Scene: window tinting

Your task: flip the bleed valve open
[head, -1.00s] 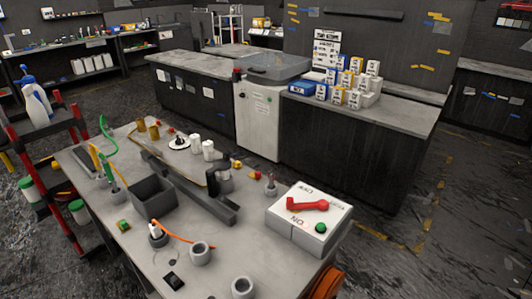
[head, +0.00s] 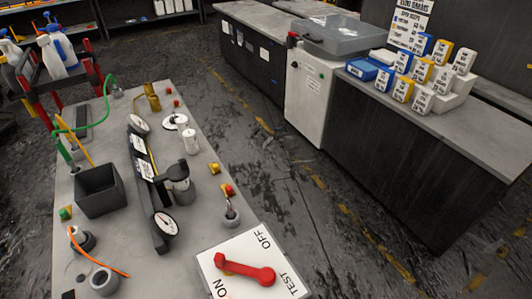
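No part is clearly marked as the bleed valve. On the grey workbench (head: 205,228), a long black manifold-like bar (head: 148,192) carries white labels and round dial gauges (head: 166,224). A grey cylindrical fitting (head: 180,178) stands at its right side. Small red-and-yellow parts (head: 228,190) lie right of the bar, too small to tell if one is a valve. A white switch box (head: 212,262) at the near end has a red lever (head: 245,270) and the words OFF, TEST and ON. My gripper is not in view.
A dark open bin (head: 98,192), a green hose (head: 82,129) and an orange cable (head: 95,255) are on the bench's left side. A dark counter (head: 420,160) with boxed goods (head: 415,80) stands across a clear floor aisle (head: 300,195).

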